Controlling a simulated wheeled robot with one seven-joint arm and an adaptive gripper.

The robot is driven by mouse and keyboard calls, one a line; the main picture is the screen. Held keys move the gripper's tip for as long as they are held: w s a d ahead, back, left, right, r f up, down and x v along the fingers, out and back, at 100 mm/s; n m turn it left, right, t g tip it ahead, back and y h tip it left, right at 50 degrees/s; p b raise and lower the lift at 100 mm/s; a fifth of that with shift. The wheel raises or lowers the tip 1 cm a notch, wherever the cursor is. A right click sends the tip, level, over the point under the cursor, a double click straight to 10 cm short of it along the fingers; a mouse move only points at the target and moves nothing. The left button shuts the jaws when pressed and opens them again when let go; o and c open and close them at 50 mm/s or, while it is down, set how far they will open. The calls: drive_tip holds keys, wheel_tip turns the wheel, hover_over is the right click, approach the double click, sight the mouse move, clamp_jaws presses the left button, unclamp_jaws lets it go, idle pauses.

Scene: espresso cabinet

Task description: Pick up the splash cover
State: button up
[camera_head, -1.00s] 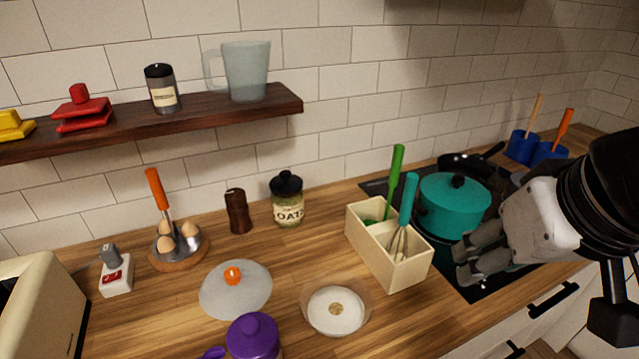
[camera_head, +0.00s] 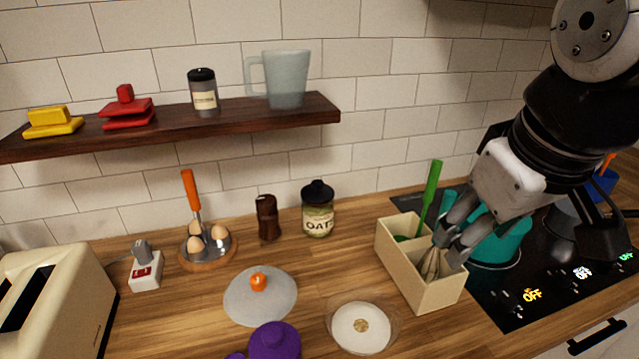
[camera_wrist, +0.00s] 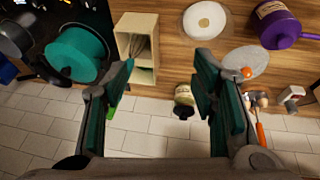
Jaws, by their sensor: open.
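A pale, see-through round lid with an orange knob, which looks like the splash cover (camera_head: 262,300), lies on the wooden counter left of centre. It also shows in the wrist view (camera_wrist: 238,60), to the right of my fingers. My gripper (camera_head: 450,235) is in front of the right part of the cream utensil box, well to the right of the cover and apart from it. In the wrist view my gripper (camera_wrist: 164,72) has its two fingers wide apart with nothing between them. In the head view it hides part of the teal pot and the whisk.
The cream utensil box (camera_head: 455,296) holds upright utensils. A clear dish with a white disc (camera_head: 362,328) and a purple pot (camera_head: 274,342) stand near the cover. The oats jar (camera_head: 318,215), pepper mill (camera_head: 267,218) and egg holder (camera_head: 208,262) are behind. A shelf (camera_head: 230,112) overhangs the back.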

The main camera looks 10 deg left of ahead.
drive_tip(key=w+a+f+n+g, duration=0.1)
drive_tip(key=w+a+n, duration=0.4)
drive_tip(key=w+a, duration=0.2)
drive_tip(key=n+g+b, duration=0.3)
drive_tip(key=n, duration=1)
hover_over(257, 277)
wheel_tip(257, 277, down, 15)
wheel_tip(257, 277, down, 7)
drive_tip(key=shift+a+f+p, duration=0.15)
drive_tip(key=shift+p, duration=0.2)
drive_tip(key=shift+f+p, duration=0.7)
drive_tip(key=shift+f, duration=2)
clamp_jaws()
